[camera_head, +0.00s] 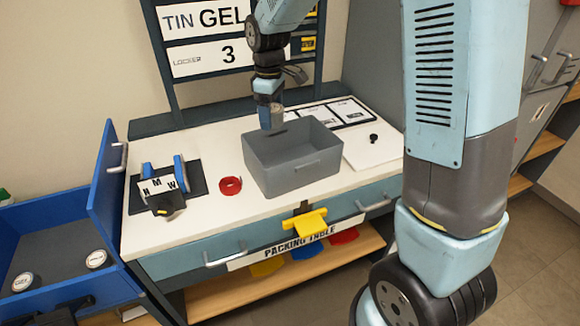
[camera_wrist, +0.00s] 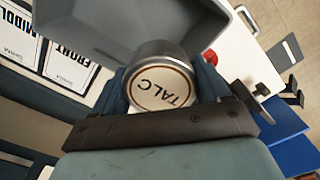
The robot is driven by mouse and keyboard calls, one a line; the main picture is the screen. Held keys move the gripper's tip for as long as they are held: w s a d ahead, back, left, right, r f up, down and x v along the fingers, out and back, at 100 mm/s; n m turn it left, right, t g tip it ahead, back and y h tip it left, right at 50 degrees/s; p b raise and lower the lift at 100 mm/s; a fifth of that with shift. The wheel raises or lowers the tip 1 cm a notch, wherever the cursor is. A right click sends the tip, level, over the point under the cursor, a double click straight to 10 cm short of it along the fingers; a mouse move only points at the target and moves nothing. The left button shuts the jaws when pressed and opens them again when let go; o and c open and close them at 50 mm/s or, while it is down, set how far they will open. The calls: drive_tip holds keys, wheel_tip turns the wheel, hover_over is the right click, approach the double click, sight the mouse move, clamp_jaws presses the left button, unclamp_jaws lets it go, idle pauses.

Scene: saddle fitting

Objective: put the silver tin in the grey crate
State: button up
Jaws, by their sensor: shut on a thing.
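The silver tin (camera_wrist: 162,84) is between the fingers of my gripper (camera_wrist: 165,95) in the wrist view. Its lid faces the camera and reads TALC. My gripper also shows in the head view (camera_head: 270,110), over the back left of the grey crate (camera_head: 296,177). The crate floor I can see is bare.
A dark stand with blue parts (camera_head: 163,188) is further left. Framed labels (camera_head: 345,111) and a small black knob (camera_head: 373,138) are behind and right. A blue drawer (camera_head: 60,235) holds two round tins at far left.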

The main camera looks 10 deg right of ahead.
drive_tip(key=shift+a+f, duration=0.1)
drive_tip(key=shift+a, duration=0.05)
drive_tip(key=shift+f, duration=0.4)
wheel_tip(320, 180, down, 17)
drive_tip(key=shift+a, duration=0.1)
idle(0.4)
drive_tip(key=o, duration=1.1)
drive_tip(key=shift+o, duration=0.2)
